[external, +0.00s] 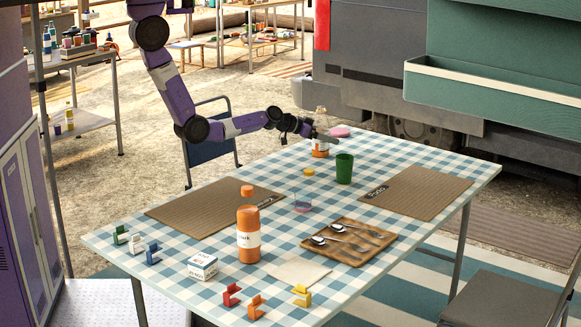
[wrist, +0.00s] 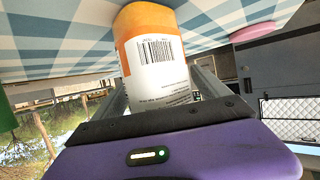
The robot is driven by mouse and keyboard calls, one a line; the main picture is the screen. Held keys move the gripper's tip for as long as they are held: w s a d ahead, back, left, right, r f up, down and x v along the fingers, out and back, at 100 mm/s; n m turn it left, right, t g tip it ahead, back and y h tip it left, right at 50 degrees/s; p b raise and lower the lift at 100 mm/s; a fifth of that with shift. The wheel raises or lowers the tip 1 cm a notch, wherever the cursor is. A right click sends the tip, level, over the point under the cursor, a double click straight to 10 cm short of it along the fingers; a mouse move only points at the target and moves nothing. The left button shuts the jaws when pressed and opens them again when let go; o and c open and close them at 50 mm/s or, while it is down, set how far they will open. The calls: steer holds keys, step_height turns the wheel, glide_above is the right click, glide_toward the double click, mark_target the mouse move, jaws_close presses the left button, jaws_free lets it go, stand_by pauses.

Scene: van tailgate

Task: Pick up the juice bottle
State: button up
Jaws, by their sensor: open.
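The juice bottle (external: 320,151), orange with a white label, stands at the far side of the checked table, its upper part partly hidden by my gripper. In the wrist view the bottle (wrist: 157,62) shows its barcode label and its orange end against the tablecloth. My gripper (external: 325,138) is level and low over the table at the bottle. In the wrist view my gripper (wrist: 163,92) is open, with one finger on each side of the bottle. I cannot tell whether the fingers touch it.
A green cup (external: 344,168) and a pink disc (external: 339,131) are close by. Another orange bottle (external: 248,240) stands nearer the front. A wooden tray (external: 375,258) holds cutlery. Placemats (external: 415,192), a small white box (external: 202,266) and several coloured clips (external: 231,294) lie around.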

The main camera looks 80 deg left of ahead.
steer(key=shift+r, duration=0.1)
steer(key=c, duration=1.8)
steer(key=shift+r, duration=0.15)
steer(key=shift+r+p, duration=0.5)
steer(key=shift+r, duration=9.25)
